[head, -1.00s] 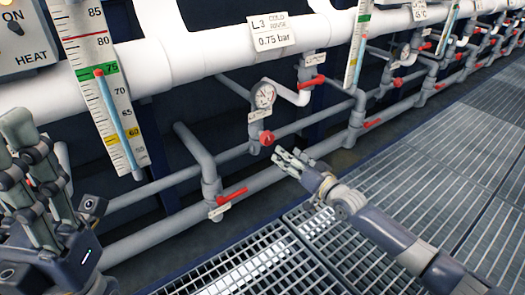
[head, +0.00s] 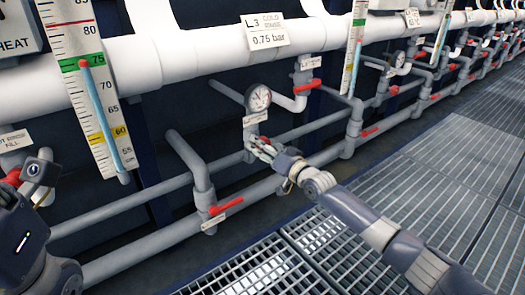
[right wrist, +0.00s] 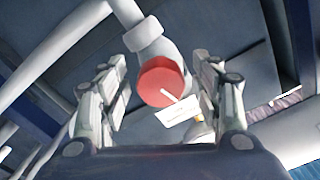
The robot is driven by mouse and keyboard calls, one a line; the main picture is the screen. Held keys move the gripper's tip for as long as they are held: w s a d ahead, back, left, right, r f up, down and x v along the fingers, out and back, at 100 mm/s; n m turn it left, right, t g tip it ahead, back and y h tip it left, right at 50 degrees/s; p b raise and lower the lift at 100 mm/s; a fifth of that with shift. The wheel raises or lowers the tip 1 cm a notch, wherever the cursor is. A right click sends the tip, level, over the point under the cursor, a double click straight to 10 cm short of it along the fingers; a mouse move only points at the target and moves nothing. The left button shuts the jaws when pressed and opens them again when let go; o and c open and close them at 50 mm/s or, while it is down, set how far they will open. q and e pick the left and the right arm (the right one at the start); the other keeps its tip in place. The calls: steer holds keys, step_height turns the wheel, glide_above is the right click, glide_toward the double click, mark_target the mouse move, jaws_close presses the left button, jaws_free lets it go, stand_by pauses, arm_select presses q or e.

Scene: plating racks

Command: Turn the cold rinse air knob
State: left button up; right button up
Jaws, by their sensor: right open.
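The round red knob (right wrist: 157,80) with a white pointer mark is in the middle of the right wrist view, on the end of a pale pipe fitting. My right gripper (right wrist: 163,88) is open, with one finger on each side of the knob and gaps visible. In the head view my right gripper (head: 262,149) is at the pipe below the round gauge (head: 258,98) and hides most of the knob. A sign (head: 266,33) above reads L3 cold rinse, 0.75 bar. Of my left gripper (head: 22,238) only the body shows at the left edge; its fingers are not visible.
A red lever valve (head: 224,207) is at lower left and another (head: 307,87) at upper right of the gauge. Thermometer strips (head: 88,85) hang in front of the pipes. Grated floor (head: 440,160) is clear on the right.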

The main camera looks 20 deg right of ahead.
steer(key=shift+w+a, duration=0.15)
steer(key=shift+w, duration=0.25)
steer(key=c, duration=1.1)
steer(key=shift+r+n, duration=0.1)
steer(key=shift+n, duration=0.2)
